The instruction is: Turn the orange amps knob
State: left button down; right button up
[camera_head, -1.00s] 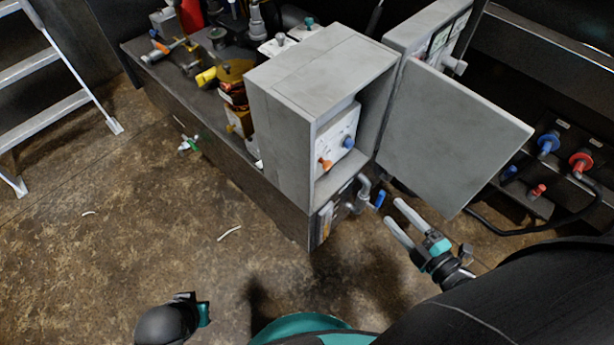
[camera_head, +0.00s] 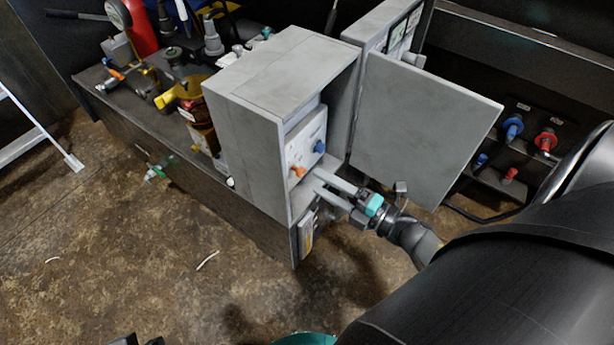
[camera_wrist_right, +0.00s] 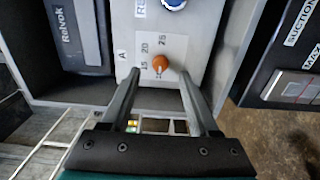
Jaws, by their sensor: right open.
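The orange amps knob (camera_head: 297,171) sits low on a light panel (camera_head: 306,146) inside the open grey box. In the right wrist view the orange knob (camera_wrist_right: 160,63) has the numbers 15, 20 and 25 and the letter A around it. My right gripper (camera_head: 316,182) is open and reaches into the box's lower opening. In the wrist view its fingertips (camera_wrist_right: 159,76) lie to either side of the knob and a little below it, with nothing held. I cannot tell whether they touch it. Only a dark sliver shows at the bottom left of the head view; no left gripper fingers show.
A blue knob (camera_head: 319,147) is above the orange one. The grey box (camera_head: 245,115) walls surround the panel, and its open door (camera_head: 425,125) stands right of my gripper. Blue (camera_head: 512,127) and red (camera_head: 546,141) connectors are farther right.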

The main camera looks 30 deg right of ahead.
aim_at(303, 174)
jog(key=x, duration=0.5)
jog(key=shift+b, duration=0.4)
pick_arm(q)
jog(key=shift+d+r+t, duration=0.15)
jog(key=shift+r+t, duration=0.15)
jog(key=shift+r, duration=0.65)
pick_arm(e)
jog(key=shift+s, duration=0.1)
grip_shut()
